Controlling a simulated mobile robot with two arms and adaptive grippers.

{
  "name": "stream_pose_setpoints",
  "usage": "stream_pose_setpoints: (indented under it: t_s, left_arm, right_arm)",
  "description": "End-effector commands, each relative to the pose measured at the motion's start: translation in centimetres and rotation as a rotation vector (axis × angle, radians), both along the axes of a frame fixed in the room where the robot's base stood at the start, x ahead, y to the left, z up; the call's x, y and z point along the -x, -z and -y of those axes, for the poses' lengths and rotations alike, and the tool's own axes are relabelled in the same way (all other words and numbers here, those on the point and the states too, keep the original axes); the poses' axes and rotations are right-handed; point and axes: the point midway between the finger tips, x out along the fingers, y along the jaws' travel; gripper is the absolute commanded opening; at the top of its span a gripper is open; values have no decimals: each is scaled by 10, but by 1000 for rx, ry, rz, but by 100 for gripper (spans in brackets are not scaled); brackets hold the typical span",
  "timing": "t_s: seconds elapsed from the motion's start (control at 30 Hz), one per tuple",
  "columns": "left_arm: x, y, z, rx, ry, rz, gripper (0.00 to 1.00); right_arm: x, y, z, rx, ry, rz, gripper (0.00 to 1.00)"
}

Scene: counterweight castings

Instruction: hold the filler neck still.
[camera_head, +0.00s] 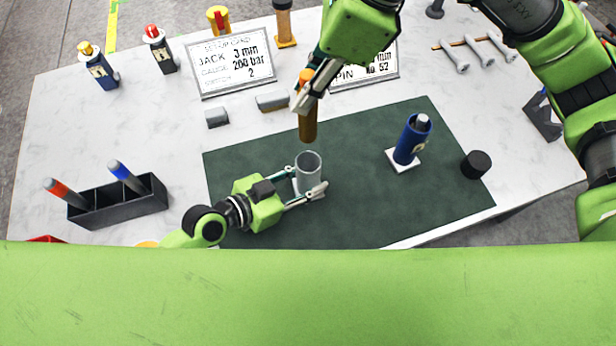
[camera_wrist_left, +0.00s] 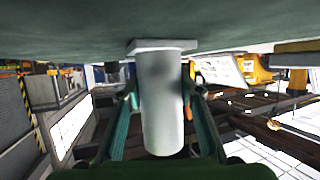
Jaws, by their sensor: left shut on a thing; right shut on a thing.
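The filler neck, a light grey open-topped tube (camera_head: 308,172), stands upright on the dark green mat (camera_head: 350,220). My left gripper (camera_head: 310,182) is shut around it from the left side. In the left wrist view the tube (camera_wrist_left: 162,105) appears upside down between the fingers, with a flat square base against the mat. My right gripper (camera_head: 307,90) comes from above and is shut on a brown cylinder with an orange top (camera_head: 308,127). The cylinder hangs nearly upright just above the tube's mouth, seemingly apart from it.
On the mat's right are a blue bottle-like jack (camera_head: 412,140) on a white plate and a dark cylinder (camera_head: 477,164). A black rack (camera_head: 118,205) with two pens stands left. Sign cards (camera_head: 232,62), grey blocks (camera_head: 217,117) and several small jacks line the back. The mat's front is clear.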

Motion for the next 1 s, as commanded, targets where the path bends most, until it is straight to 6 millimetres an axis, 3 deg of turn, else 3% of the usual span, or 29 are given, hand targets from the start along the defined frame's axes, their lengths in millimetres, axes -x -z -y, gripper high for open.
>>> stream_pose_setpoints:
  t_s: [0.7,1.0]
  left_arm:
    - [0,0,0,-1,0,-1,0]
    - [0,0,0,-1,0,-1,0]
  right_arm:
    - [2,0,1,-1,0,0,0]
    - [3,13,1,1,0,-1,0]
